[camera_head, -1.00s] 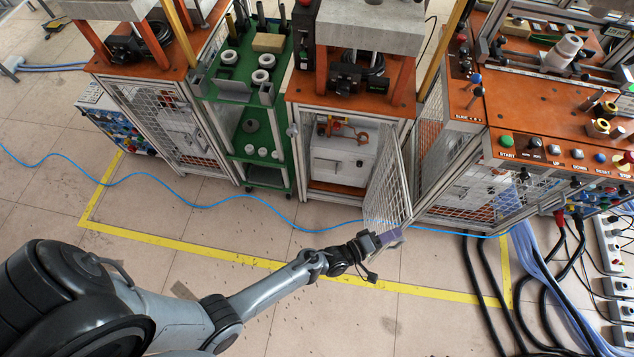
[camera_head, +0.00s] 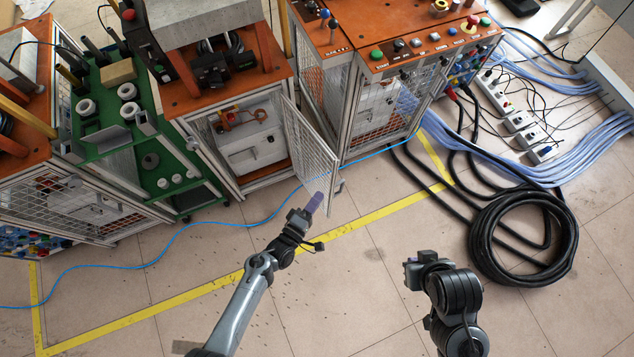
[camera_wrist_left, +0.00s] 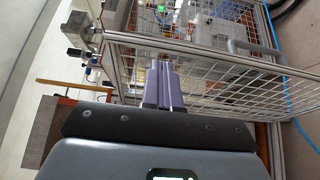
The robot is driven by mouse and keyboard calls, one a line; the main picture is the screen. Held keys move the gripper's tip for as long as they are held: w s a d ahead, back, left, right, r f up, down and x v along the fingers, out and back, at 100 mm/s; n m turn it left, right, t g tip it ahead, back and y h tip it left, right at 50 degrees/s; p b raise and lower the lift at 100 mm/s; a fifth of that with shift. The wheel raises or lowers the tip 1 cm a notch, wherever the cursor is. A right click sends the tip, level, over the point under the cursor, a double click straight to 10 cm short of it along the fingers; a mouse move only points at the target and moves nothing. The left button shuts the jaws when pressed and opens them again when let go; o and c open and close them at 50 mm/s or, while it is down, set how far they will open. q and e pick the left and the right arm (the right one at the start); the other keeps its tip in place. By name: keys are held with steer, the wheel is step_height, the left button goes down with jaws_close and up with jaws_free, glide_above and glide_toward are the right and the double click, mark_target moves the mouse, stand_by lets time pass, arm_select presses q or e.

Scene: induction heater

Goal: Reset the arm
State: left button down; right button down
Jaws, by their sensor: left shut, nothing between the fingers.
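My left gripper (camera_head: 315,203) is at the lower free edge of the open mesh door (camera_head: 308,150) of the middle cabinet. I cannot tell from this view whether it touches the door. In the left wrist view its purple fingers (camera_wrist_left: 163,85) are together and empty, in front of the mesh and a metal frame bar. My right gripper (camera_head: 411,260) hangs over the floor to the right of the left one, clear of the cabinets. Its fingers are too small and foreshortened to judge.
The middle cabinet (camera_head: 195,150) holds a white box (camera_head: 250,150). A green shelf rack (camera_head: 125,160) stands to its left and a control desk (camera_head: 400,45) to its right. Coiled black cable (camera_head: 490,270) and a blue cable (camera_head: 225,223) lie on the floor. The front floor is mostly clear.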

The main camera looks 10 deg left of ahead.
arm_select(q)
steer(key=s+a+f, duration=0.1)
steer(key=s+f, duration=0.1)
steer(key=s, duration=0.8)
steer(key=w+a+r+m+g+y, duration=0.2)
steer(key=a+r+m+g+y, duration=0.3)
steer(key=a+r+m, duration=0.7)
steer(key=s+a+r+m+g+y, duration=0.25)
steer(key=s+a+r+g, duration=0.35)
steer(key=s, duration=0.4)
step_height(320, 180, up, 34)
steer(key=g+p, duration=0.1)
steer(key=p, duration=3.2)
steer(key=shift+d+f+y+p, duration=0.25)
steer(key=shift+d+y+p, duration=0.05)
steer(key=shift+d+y, duration=0.05)
steer(key=shift+f, duration=0.15)
